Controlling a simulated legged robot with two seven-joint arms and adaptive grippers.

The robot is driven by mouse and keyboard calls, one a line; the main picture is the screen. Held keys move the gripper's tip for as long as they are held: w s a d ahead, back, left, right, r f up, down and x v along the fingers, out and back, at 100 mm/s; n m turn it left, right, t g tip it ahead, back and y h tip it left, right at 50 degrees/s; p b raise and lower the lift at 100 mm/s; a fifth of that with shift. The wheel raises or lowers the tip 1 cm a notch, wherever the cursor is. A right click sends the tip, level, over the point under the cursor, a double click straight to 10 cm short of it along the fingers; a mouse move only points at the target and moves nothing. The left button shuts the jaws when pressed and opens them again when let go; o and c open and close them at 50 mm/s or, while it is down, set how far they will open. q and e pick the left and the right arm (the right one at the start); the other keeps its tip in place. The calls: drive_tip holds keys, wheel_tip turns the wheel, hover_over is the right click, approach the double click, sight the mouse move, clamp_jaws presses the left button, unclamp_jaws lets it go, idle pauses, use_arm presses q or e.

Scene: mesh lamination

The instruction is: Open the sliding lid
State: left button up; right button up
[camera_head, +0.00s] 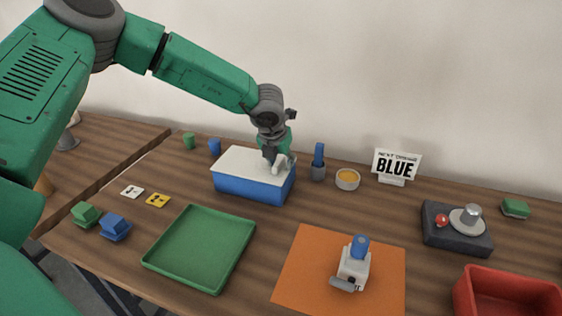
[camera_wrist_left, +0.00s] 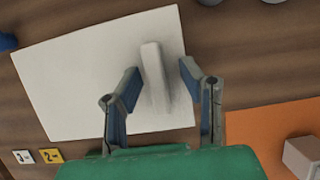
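A blue box (camera_head: 245,187) with a flat white lid (camera_head: 240,160) on top stands at the middle back of the table. The lid covers the box in the head view. It also fills much of the left wrist view (camera_wrist_left: 80,85), with a raised white bar handle (camera_wrist_left: 154,78) near its right end. My left gripper (camera_head: 276,162) is over the lid's right end. In the left wrist view its fingers (camera_wrist_left: 158,80) are apart, one on each side of the handle, with gaps showing on both sides. My right gripper is not in view.
A green tray (camera_head: 204,288) lies in front of the box, beside an orange mat (camera_head: 305,262) bearing a white-and-blue object (camera_head: 353,265).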

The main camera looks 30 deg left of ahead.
use_arm(q)
drive_tip(key=shift+a+f, duration=0.15)
drive_tip(key=shift+a, duration=0.25)
clamp_jaws()
drive_tip(key=shift+d, duration=0.1)
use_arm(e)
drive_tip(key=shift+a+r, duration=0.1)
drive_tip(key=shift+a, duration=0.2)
